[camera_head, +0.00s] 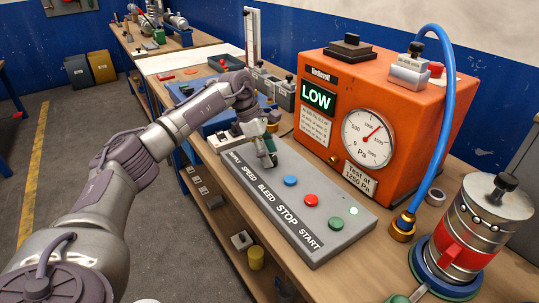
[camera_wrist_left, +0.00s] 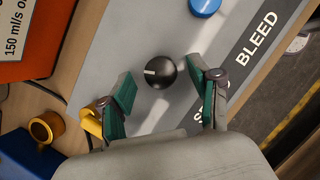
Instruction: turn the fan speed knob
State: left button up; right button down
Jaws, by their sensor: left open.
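The fan speed knob (camera_wrist_left: 160,72) is black and round with a white pointer line, on the grey control panel (camera_head: 310,215). In the left wrist view it lies between and just beyond the fingertips of my left gripper (camera_wrist_left: 168,88). The gripper's green-padded fingers are open, one on each side of the knob, with a visible gap on both sides. In the head view my left gripper (camera_head: 268,158) is over the panel's far end by the SPEED label and hides the knob.
The orange tester (camera_head: 420,115) shows LOW and stands beside the panel. A blue hose (camera_head: 443,120) and a metal duct piece (camera_head: 480,225) stand at the right.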

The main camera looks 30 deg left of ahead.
pick_arm(q)
jog(key=v, duration=1.1)
jog(key=shift+a, duration=0.15)
